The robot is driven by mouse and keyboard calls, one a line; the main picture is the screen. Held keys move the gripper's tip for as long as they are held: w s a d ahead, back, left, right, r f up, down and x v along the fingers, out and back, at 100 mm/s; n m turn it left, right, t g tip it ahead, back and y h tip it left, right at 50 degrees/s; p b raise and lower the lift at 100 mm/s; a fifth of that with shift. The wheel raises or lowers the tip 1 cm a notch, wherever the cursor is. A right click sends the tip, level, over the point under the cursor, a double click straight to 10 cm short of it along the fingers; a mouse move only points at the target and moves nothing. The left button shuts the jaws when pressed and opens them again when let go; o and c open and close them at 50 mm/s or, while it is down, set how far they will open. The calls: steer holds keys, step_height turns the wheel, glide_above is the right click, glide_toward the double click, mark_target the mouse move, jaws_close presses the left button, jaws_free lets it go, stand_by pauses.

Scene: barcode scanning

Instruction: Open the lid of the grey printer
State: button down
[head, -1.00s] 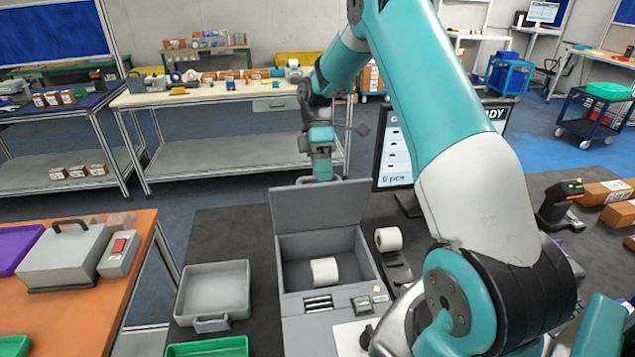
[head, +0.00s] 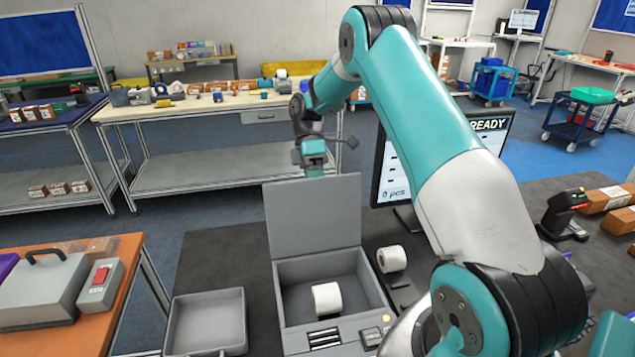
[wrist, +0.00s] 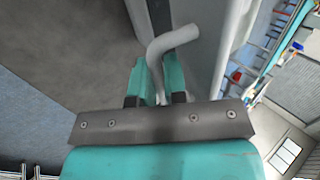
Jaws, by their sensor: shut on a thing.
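The grey printer (head: 293,345) stands on the dark mat in the head view. Its lid (head: 315,215) stands raised at the back edge, showing its inner face, with the bin below uncovered. A white roll (head: 326,298) lies in the bin. My gripper (head: 313,168) is behind the lid's top edge, with its fingertips hidden there. In the wrist view my gripper (wrist: 158,78) has its two teal fingers on either side of a bent grey handle (wrist: 174,41), and is shut on it. The handle is beside a grey panel.
A second white roll (head: 391,259) and a monitor (head: 384,170) are right of the printer. A grey tray (head: 205,322) lies to its left. A scanner (head: 563,213) on its stand and brown boxes (head: 605,199) are at the right. A cream-topped table (head: 200,112) stands behind.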

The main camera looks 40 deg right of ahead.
steer(key=shift+a+f, duration=0.2)
steer(key=shift+f, duration=0.05)
steer(key=c, duration=1.2)
jaws_free()
steer(key=shift+a, duration=0.15)
steer(key=shift+o, duration=0.2)
steer(key=shift+d+r, duration=0.1)
steer(key=shift+d, duration=0.1)
steer(key=shift+w+d+r, duration=0.1)
steer(key=shift+r, duration=0.1)
steer(key=p+v, duration=0.7)
steer(key=p, duration=0.4)
